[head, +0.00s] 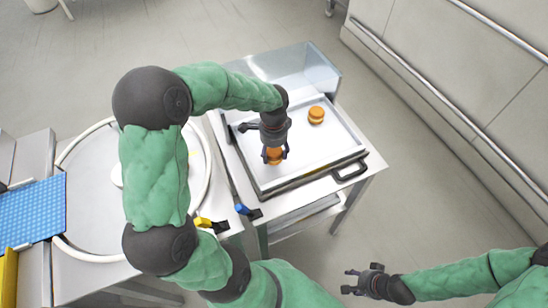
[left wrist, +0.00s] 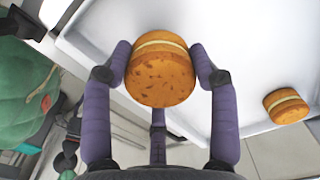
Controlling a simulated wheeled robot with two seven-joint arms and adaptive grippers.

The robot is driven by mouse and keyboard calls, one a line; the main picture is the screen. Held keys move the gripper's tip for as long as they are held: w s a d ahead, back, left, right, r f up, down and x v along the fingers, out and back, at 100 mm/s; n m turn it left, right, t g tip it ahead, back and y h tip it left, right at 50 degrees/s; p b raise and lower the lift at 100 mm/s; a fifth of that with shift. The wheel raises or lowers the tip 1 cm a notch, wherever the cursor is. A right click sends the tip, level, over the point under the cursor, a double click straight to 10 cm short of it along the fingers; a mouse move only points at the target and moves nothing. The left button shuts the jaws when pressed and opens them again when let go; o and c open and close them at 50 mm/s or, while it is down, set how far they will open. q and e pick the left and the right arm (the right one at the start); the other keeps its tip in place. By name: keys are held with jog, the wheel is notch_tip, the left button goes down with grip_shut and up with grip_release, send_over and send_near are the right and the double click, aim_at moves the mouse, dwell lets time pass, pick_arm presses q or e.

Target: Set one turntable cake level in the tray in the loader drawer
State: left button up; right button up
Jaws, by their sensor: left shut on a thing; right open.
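My left gripper (head: 274,157) is shut on an orange-brown cake with a pale filling band (head: 274,155), over the near part of the tray. In the left wrist view the held cake (left wrist: 162,76) sits between the fingers, its speckled face and filling band showing. I cannot tell whether it touches the tray. The white metal tray (head: 290,150) has a dark handle at its near right. A second filled cake (head: 316,115) sits on the tray farther back; it also shows in the left wrist view (left wrist: 286,106). My right gripper (head: 362,281) is open and empty, away from the tray.
The round turntable (head: 90,180) is at the left, partly hidden by my left arm. Open floor is at the right.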

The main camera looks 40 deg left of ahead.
aim_at(274, 157)
pick_arm(q)
jog(key=shift+w+f+b, duration=0.15)
jog(key=shift+f+b, duration=0.25)
jog(key=shift+f, duration=1.3)
jog(key=shift+f, duration=0.15)
jog(key=o, duration=0.8)
notch_tip(274, 157, up, 12)
jog(key=p, duration=0.3)
